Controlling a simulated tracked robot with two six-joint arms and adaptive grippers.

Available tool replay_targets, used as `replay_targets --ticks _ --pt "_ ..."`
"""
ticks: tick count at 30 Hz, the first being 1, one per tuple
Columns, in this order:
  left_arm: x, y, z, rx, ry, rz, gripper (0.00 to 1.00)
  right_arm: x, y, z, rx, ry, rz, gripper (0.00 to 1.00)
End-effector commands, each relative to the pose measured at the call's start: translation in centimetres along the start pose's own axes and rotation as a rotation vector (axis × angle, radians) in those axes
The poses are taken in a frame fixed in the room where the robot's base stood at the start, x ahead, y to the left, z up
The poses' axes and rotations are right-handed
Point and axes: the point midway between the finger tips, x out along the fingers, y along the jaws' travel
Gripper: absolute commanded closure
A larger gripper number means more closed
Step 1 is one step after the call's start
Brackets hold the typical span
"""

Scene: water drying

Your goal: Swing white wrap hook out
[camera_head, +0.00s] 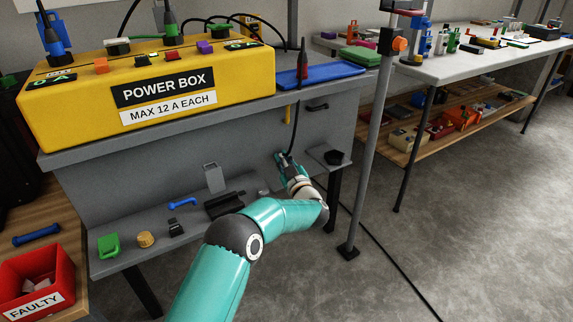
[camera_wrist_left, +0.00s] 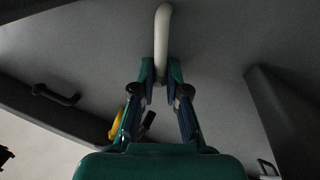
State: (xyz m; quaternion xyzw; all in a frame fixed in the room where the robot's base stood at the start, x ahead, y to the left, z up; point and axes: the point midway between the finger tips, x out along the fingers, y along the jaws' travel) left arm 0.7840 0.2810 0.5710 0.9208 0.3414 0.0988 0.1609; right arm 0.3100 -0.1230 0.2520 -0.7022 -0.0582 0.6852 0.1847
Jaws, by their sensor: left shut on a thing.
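The white wrap hook (camera_wrist_left: 162,32) shows in the left wrist view as a pale curved rod. It comes down from the grey panel at the top, and its lower end sits between my fingertips. My left gripper (camera_wrist_left: 160,76) is shut on that end. In the head view my left gripper (camera_head: 283,160) is low at the grey panel under the bench top, and I cannot make out the hook there. My right gripper is not in view.
A yellow power box (camera_head: 150,85) stands on the bench above. A black cable (camera_head: 297,120) hangs down near my gripper. The low shelf holds small items such as a green piece (camera_head: 108,246). A grey post (camera_head: 372,150) stands to the right.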

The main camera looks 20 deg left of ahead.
Motion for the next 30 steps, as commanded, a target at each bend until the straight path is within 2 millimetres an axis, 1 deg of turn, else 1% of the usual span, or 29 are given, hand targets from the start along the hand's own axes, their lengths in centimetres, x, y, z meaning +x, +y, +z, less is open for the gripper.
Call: replay_targets --ticks 1,3,10,17,27,28,30 --pt "-0.1 -0.5 0.5 -0.029 0.006 -0.003 1.0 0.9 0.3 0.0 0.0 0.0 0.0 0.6" --pt "-0.2 -0.7 0.5 -0.075 0.015 -0.003 1.0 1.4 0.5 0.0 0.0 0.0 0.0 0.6" --pt "-0.3 -1.3 0.5 -0.186 0.037 -0.004 1.0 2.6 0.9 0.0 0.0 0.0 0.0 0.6" --pt "-0.3 -1.5 0.4 -0.229 0.045 -0.005 1.0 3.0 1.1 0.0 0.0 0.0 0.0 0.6" --pt "-0.3 -1.6 0.4 -0.232 0.045 -0.006 1.0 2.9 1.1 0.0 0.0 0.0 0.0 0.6" --pt "-0.3 -1.6 0.4 -0.232 0.045 -0.006 0.85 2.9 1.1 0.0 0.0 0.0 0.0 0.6" --pt "-0.3 -1.6 0.4 -0.231 0.045 -0.006 0.73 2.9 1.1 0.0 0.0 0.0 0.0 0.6"
